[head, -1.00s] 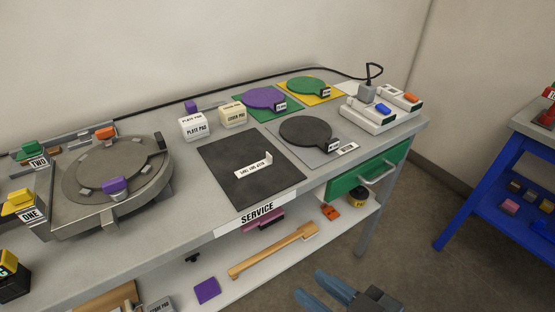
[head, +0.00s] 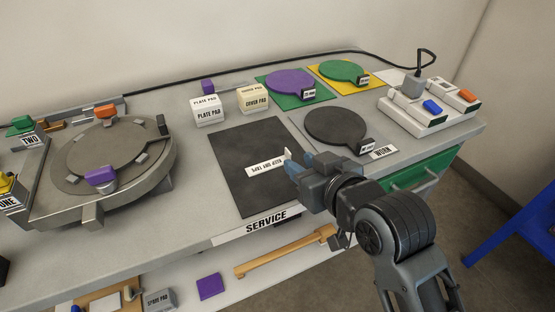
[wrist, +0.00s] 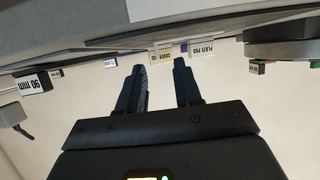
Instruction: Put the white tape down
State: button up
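A white strip with dark lettering (head: 267,168), which may be the white tape, lies on the black mat (head: 240,140) on the bench. A small white piece stands up by its right end, close to my fingertips. My gripper (head: 293,165) is at the mat's right edge, low over the bench. In the wrist view my gripper (wrist: 160,82) has its two dark fingers apart, with nothing seen between them. I cannot tell whether a fingertip touches the white piece.
A black disc paddle (head: 335,125) lies right of the mat. Plate pad (head: 208,110) and cover pad (head: 253,98) boxes stand behind it. A round turntable (head: 105,160) is at left. White switch boxes (head: 425,112) stand at right.

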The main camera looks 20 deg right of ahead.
aim_at(290, 154)
jog(key=x, duration=0.3)
jog(key=r+x, duration=0.1)
jog(key=x, duration=0.1)
jog(key=shift+w+d+f+p, duration=0.1)
jog(key=shift+w+d+p, duration=0.15)
jog(key=shift+w+p, duration=0.05)
jog(key=shift+w+f, duration=0.2)
jog(key=shift+w, duration=0.15)
grip_shut()
